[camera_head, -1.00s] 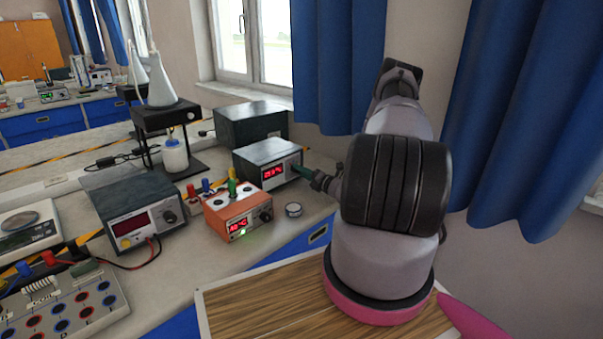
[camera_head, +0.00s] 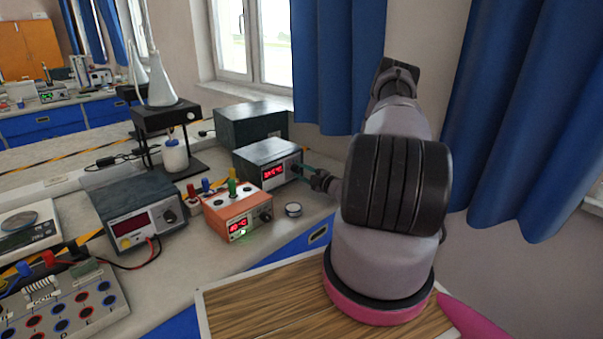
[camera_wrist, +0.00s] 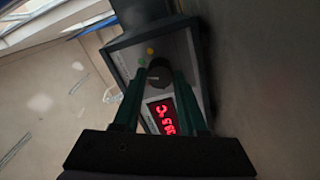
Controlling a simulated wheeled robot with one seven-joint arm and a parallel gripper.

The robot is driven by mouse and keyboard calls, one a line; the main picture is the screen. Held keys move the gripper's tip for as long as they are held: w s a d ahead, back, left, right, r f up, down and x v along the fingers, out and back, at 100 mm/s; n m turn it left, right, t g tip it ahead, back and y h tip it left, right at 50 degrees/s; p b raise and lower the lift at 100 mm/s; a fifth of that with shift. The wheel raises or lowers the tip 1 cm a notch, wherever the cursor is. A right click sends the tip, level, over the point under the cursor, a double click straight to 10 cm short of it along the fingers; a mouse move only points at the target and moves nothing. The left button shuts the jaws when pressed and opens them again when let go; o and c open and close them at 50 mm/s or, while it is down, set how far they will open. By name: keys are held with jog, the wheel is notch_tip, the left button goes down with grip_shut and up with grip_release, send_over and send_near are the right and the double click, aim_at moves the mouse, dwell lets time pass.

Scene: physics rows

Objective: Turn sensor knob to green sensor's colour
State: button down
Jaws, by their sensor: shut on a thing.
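A dark grey box (camera_head: 266,152) with a red lit display (camera_head: 273,172) stands at the back of the bench. Its round dark knob (camera_wrist: 158,73) shows in the wrist view beside the display. My gripper (camera_wrist: 158,80) has its two green fingers on either side of the knob and is shut on it. In the head view my gripper (camera_head: 301,168) reaches the right end of the box's front, and the fingers hide the knob there. A small green dot (camera_wrist: 141,55) and a yellow dot (camera_wrist: 150,51) lie near the knob on the panel.
An orange box (camera_head: 232,212) with coloured plugs, a display and a knob stands just in front. A small round tin (camera_head: 293,210) lies beside it. A power supply (camera_head: 135,215) is to the left. A blue curtain (camera_head: 337,65) hangs behind.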

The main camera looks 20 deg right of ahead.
jog(key=shift+d+m, duration=0.1)
jog(key=shift+m, duration=1.5)
jog(key=shift+c, duration=2.2)
grip_release()
jog(key=v, duration=1.1)
